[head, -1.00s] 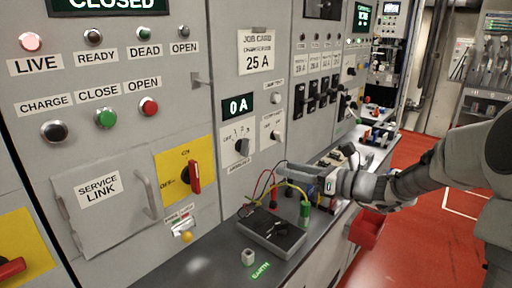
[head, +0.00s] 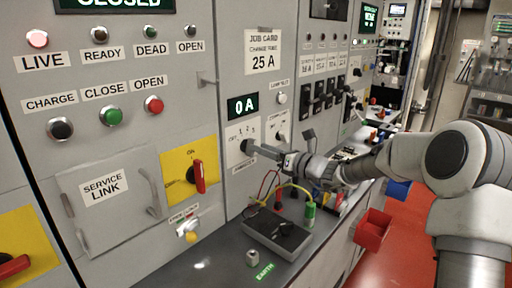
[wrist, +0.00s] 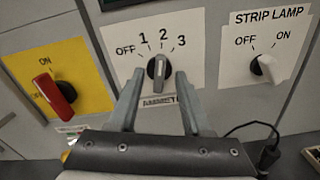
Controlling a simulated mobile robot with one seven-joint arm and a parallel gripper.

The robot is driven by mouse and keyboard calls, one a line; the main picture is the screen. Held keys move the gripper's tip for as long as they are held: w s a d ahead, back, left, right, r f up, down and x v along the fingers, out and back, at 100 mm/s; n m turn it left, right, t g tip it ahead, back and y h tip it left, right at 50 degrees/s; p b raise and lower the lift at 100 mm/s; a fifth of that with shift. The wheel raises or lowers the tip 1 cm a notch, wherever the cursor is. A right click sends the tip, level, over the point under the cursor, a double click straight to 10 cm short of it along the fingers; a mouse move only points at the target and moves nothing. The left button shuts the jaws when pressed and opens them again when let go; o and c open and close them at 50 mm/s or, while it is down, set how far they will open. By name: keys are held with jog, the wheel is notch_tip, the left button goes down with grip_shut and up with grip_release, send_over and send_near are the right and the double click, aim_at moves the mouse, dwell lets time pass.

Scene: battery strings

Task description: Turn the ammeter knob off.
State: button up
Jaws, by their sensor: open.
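The ammeter knob (wrist: 159,68) is a dark grey rotary switch on a white plate (wrist: 195,52) marked OFF, 1, 2, 3. In the wrist view its grip stands nearly upright, toward the 2. My gripper (wrist: 159,76) is open, with one finger on each side of the knob; whether either finger touches it I cannot tell. In the head view my gripper (head: 254,148) reaches the knob (head: 245,146) from the right and partly covers its plate.
A red switch (wrist: 56,98) on a yellow plate is to the left. The strip lamp knob (wrist: 267,68) is close on the right. Below, a black box (head: 277,234) with cables stands on the bench. A service link door (head: 105,195) with handles is farther left.

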jog(key=shift+x, duration=1.55)
grip_shut()
